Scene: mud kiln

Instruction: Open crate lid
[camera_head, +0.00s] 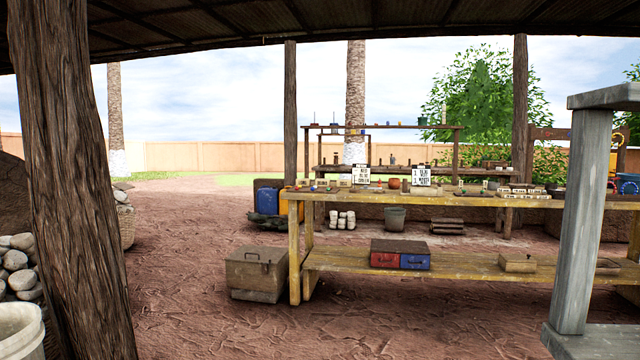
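A brown-grey crate (258,280) stands on the ground at the left end of the yellow workbench. Its lid (252,254) looks shut, with a dark handle or latch near the front edge. The crate is close to the bench's left leg and a little apart from it or touching; I cannot tell which. My gripper and arm are not in view.
The yellow workbench (430,199) holds small goods and signs, with a red and blue box (400,254) on its lower shelf. A thick wooden post (70,180) stands near left, a grey post (580,220) near right. Bare ground (190,300) lies open before the crate.

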